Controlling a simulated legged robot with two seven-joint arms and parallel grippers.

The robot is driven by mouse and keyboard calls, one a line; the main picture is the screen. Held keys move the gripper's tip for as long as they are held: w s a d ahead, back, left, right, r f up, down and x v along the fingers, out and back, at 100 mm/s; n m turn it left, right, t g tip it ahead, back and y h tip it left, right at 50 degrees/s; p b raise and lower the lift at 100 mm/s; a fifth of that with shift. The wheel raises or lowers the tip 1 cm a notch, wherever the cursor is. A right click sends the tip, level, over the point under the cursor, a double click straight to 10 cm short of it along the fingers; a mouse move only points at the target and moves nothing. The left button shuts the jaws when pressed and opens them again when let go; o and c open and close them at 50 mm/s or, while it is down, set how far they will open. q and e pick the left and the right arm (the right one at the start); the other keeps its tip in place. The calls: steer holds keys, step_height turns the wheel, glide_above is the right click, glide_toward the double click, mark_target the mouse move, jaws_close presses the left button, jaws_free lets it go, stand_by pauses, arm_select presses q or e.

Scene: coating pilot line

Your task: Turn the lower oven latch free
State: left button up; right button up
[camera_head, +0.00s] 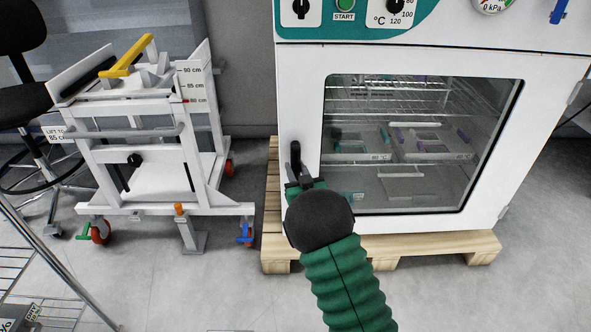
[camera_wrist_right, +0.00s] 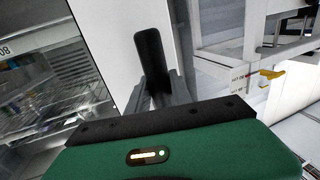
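The oven latch (camera_head: 296,153) is a black handle low on the left edge of the white oven door (camera_head: 408,226), and it stands roughly upright. My right gripper (camera_head: 304,184) is at the lower end of this latch. In the right wrist view the latch (camera_wrist_right: 150,52) rises between the two grey fingers of my right gripper (camera_wrist_right: 157,88). The fingers stand apart, one on each side of it; whether they touch it is not clear. The green arm and black wrist hide part of the door's lower left corner. My left gripper is not in view.
The oven stands on a wooden pallet (camera_head: 384,246); racks and trays show behind its window. A white wheeled lift cart (camera_head: 150,150) with a yellow handle (camera_head: 128,58) stands to the left. Floor is free between cart and pallet. A wire shelf (camera_head: 30,275) is at lower left.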

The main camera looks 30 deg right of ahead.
jaws_close()
stand_by(0.4)
stand_by(0.7)
